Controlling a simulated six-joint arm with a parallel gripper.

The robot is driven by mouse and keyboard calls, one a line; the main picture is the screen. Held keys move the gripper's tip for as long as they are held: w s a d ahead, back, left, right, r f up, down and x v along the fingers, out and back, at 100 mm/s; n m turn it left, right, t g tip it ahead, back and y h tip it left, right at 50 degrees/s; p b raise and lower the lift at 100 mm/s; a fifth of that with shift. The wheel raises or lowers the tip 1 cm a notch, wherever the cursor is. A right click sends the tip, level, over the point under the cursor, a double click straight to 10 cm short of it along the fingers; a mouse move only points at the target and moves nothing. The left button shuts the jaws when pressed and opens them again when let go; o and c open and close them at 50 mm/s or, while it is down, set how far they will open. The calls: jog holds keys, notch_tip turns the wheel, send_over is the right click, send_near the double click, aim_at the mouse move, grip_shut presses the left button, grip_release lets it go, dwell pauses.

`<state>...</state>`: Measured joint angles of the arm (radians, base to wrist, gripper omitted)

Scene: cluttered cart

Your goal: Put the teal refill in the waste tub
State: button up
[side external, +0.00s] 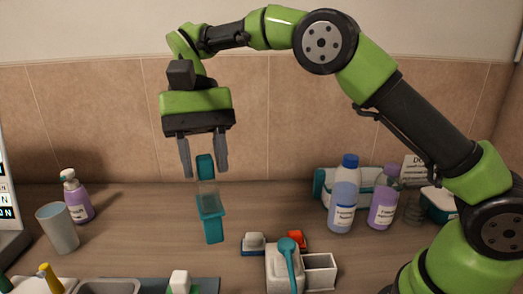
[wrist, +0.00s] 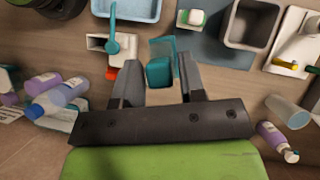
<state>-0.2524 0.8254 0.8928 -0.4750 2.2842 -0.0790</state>
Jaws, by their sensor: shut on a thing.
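The teal refill (side external: 210,206) hangs in my gripper (side external: 204,170), well above the cart top. It has a teal upper end, a clear middle and a teal lower part, and is slightly tilted. In the wrist view, its teal upper end (wrist: 159,72) sits between the fingers of my gripper (wrist: 161,73), which are shut on it. Two open containers show in the wrist view: a pale blue tub (wrist: 128,18) at the top edge and a grey square bin (wrist: 228,24) at upper right. I cannot tell which is the waste tub.
A white holder with a teal-handled brush (side external: 289,262) stands in front, right of the refill. Purple and blue-capped bottles (side external: 343,200) stand at right. A grey cup (side external: 58,230) and a purple bottle (side external: 77,198) stand at left. The cart top behind the refill is clear.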

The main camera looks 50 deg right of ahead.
jog(key=w+a+r+m+t+y, duration=0.1)
jog(key=w+a+m+t, duration=0.25)
jog(key=a+m, duration=0.5)
jog(key=w+a+m+t+y, duration=0.2)
jog(key=a+m+t, duration=0.2)
jog(key=a+m, duration=0.5)
jog(key=shift+n, duration=0.25)
jog(key=shift+w+a+f, duration=0.1)
jog(key=shift+f, duration=1.15)
jog(key=shift+w+a+f, duration=0.1)
jog(key=shift+f, duration=1.15)
notch_tip(320, 180, down, 9)
jog(key=shift+f, duration=0.1)
jog(key=o, duration=1)
